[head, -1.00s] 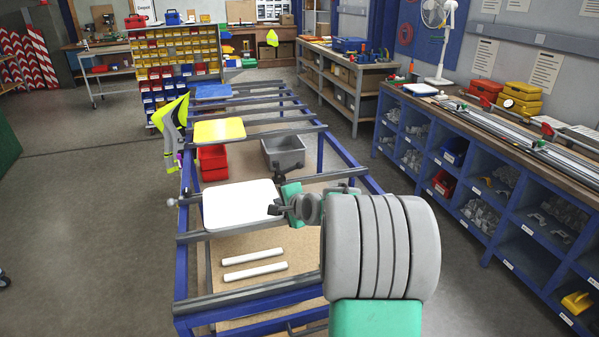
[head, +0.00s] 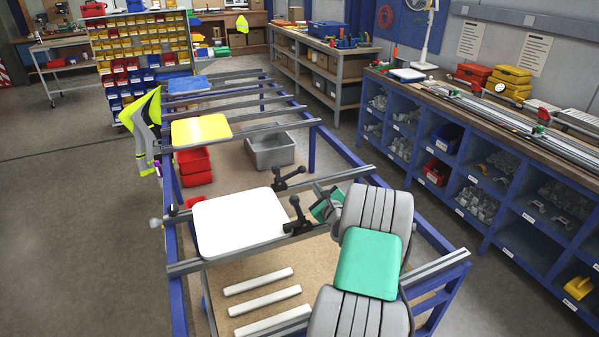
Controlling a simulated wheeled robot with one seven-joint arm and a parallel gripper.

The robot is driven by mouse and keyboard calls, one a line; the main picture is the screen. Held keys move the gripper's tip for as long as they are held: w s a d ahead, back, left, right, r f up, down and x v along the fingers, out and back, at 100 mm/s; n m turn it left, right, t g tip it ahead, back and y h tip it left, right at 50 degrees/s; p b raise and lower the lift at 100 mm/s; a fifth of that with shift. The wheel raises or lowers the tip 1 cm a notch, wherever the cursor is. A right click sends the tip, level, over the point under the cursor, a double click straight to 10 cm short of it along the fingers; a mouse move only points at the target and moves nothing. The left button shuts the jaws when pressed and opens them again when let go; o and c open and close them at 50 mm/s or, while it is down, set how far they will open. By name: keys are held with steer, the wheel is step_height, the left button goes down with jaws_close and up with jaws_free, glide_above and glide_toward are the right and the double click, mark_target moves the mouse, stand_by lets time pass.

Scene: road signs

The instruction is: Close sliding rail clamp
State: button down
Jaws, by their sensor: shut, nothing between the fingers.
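A white sign panel (head: 240,222) lies flat across two grey rails of the blue frame. A dark clamp with a black lever (head: 288,179) sits on the far rail, just beyond the panel's right corner. A second dark clamp with an upright black lever (head: 298,216) sits on the near rail at the panel's right edge. My gripper (head: 320,212) is just right of the near clamp, shut and empty. It is mostly hidden by my grey and green arm, so I cannot tell whether it touches the clamp.
White bars (head: 264,300) lie on the board below. A yellow panel (head: 201,130) and a blue panel (head: 187,84) lie farther along the frame. Red bins (head: 194,166) and a grey bin (head: 270,150) stand beneath.

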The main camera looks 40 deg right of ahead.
steer(key=shift+s+r, duration=0.1)
steer(key=shift+s, duration=0.05)
steer(key=p+x, duration=0.2)
steer(key=x, duration=0.8)
steer(key=shift+p, duration=0.35)
